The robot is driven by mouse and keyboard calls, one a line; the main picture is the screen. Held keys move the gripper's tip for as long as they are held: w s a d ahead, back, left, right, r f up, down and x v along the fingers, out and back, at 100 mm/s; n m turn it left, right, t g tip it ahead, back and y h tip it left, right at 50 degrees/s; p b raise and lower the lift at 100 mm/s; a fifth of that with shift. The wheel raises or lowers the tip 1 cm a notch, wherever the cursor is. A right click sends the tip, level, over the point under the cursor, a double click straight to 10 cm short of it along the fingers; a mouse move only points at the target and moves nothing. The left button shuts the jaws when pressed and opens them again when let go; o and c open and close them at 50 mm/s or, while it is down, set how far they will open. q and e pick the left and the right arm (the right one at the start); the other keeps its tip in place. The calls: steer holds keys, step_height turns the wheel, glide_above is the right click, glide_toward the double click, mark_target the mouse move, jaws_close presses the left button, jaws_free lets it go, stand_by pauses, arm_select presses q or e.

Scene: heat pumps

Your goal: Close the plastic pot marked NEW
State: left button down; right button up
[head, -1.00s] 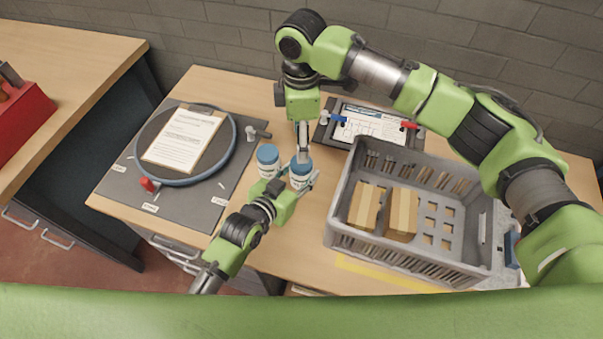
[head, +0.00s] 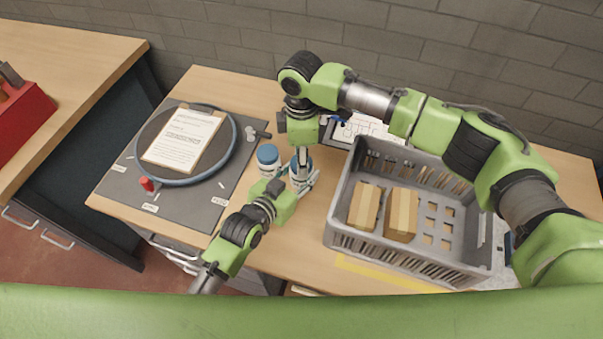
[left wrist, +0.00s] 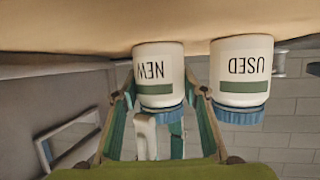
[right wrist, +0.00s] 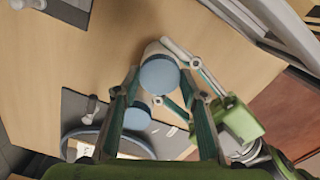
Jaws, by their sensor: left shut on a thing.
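The pot marked NEW (left wrist: 154,66) is white with a blue lid (right wrist: 160,75) on top. It appears upside down in the left wrist view. My left gripper (head: 301,186) is shut around the NEW pot's body from the side. My right gripper (right wrist: 160,72) points down from above, its fingers apart on either side of the lid. Whether its fingers touch the lid is unclear. In the head view the right fingers partly hide this lid. The pot marked USED (left wrist: 240,66), also with a blue lid, stands beside it, outside my left fingers.
A grey crate (head: 340,205) with two cardboard boxes (head: 383,210) stands to the right. A clipboard (head: 183,138) lies on a round plate on the dark mat (head: 120,193) at left. A board with a diagram (head: 365,127) lies behind.

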steer(key=shift+c, duration=1.4)
steer(key=m, duration=0.5)
steer(key=o, duration=1.3)
step_height(320, 180, up, 12)
